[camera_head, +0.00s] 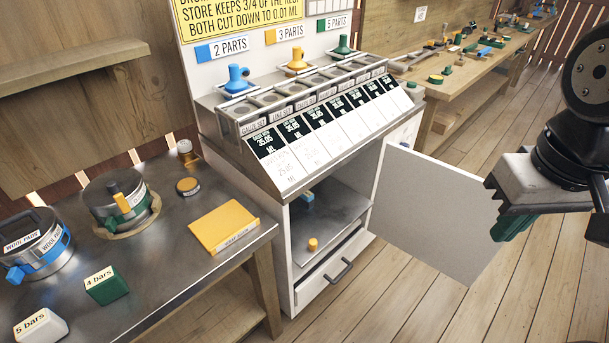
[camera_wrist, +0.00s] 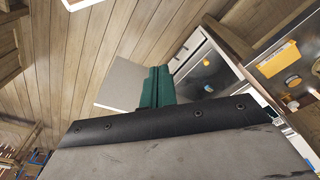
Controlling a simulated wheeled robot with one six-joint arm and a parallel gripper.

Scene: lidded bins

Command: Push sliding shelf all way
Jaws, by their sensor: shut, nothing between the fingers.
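A white cabinet (camera_head: 285,262) stands in the middle of the head view with its white door (camera_head: 440,210) swung open to the right. Inside is a grey metal shelf (camera_head: 345,222), with a small blue piece (camera_head: 307,201) toward the back left and a small orange piece (camera_head: 313,244) near the front. How far the shelf is slid in is hard to tell. My gripper (camera_head: 513,226) is right of the door and apart from the cabinet. Its green fingers (camera_wrist: 157,88) are shut and empty; in the wrist view they overlap the door and cabinet.
Below the shelf is a drawer with a dark handle (camera_head: 340,271). A metal-topped table (camera_head: 165,240) on the left carries pots, a yellow book (camera_head: 223,227) and labelled blocks. A wooden bench (camera_head: 470,75) runs along the back right. The plank floor (camera_head: 400,300) in front is clear.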

